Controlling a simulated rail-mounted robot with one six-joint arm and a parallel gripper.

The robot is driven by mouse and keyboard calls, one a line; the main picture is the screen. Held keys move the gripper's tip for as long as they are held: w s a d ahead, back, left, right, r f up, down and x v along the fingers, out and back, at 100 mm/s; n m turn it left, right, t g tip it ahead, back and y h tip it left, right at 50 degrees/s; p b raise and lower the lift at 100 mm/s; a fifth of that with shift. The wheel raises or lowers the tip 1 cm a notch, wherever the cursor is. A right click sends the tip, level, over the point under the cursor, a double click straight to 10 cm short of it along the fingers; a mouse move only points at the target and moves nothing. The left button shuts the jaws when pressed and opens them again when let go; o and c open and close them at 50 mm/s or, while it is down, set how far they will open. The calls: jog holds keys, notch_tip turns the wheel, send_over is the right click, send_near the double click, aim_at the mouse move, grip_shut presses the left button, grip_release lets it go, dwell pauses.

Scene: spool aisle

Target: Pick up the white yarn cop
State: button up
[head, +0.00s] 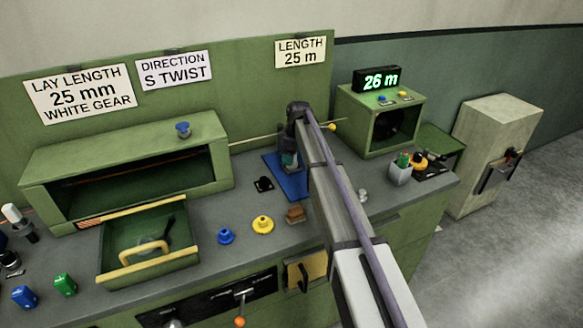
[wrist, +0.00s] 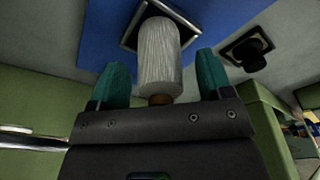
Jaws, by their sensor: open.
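The white yarn cop (wrist: 156,58) is in the wrist view, with a brown end near my gripper and its other end at a square metal-edged holder (wrist: 190,22) on a blue mat (wrist: 100,30). My gripper (wrist: 162,72) is open. Its two teal fingers are on either side of the cop, with a visible gap on each side. In the head view my gripper (head: 290,160) is above the blue mat (head: 272,165), and my own arm and gripper hide the cop there.
An open green drawer (head: 148,262) sticks out at left below a green shelf box (head: 70,160). Blue (head: 226,236) and yellow (head: 262,225) knobs stand along the front. A green display cabinet (head: 358,120) and a pen cup (head: 400,174) are at right.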

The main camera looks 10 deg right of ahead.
jog(key=shift+r, duration=0.15)
jog(key=c, duration=1.1)
jog(key=shift+o, duration=0.2)
